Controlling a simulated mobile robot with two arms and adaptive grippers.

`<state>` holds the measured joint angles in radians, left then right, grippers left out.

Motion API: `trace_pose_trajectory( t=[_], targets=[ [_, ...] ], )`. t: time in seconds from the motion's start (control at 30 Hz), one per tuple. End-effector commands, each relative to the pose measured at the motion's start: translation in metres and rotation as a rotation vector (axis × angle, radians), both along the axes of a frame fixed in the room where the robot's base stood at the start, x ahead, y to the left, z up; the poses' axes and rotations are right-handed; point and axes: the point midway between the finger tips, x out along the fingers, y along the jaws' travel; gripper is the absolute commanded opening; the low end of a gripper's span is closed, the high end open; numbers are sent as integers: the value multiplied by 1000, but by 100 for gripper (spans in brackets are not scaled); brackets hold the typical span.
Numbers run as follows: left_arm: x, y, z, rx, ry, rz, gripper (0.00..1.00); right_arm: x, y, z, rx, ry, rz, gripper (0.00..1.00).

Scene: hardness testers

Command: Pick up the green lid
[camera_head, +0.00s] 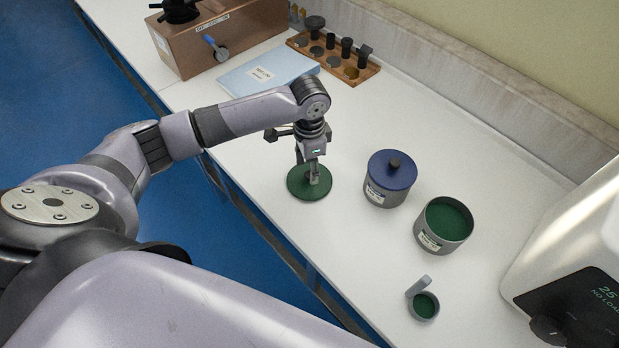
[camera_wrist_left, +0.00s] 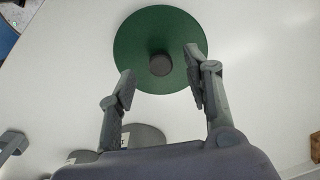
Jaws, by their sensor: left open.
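The green lid (camera_head: 296,184) lies flat on the white bench in the head view, below my left gripper (camera_head: 314,175). In the left wrist view the lid (camera_wrist_left: 135,40) is a round green disc with a dark round knob (camera_wrist_left: 160,65) at its middle. My left gripper (camera_wrist_left: 160,84) is open, with one finger on each side of the knob's line and the knob slightly beyond the fingertips. I cannot tell how high the fingertips are above the lid. In the head view the gripper hides the knob. My right gripper is not in view.
A grey tin with a blue lid (camera_head: 390,170) and an open tin of green contents (camera_head: 447,220) stand right of the lid. A small scoop (camera_head: 424,305) lies nearer.

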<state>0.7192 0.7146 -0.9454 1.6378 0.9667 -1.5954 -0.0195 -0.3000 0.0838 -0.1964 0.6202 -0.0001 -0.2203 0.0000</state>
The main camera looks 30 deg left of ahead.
Motion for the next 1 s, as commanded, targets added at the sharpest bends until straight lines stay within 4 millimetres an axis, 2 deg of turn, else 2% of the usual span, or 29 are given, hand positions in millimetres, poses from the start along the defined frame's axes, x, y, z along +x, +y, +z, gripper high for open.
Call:
trace_pose_trajectory(
  t=[0.1,0.2,0.43,1.0],
  targets=[
    [0,0,-17,0,1,0,46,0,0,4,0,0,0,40],
    [0,0,-24,1,-1,-1,46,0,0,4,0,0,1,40],
    [0,0,-26,0,-1,-1,46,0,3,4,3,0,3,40],
    [0,0,-26,0,-1,-1,8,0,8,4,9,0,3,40]
  ],
)
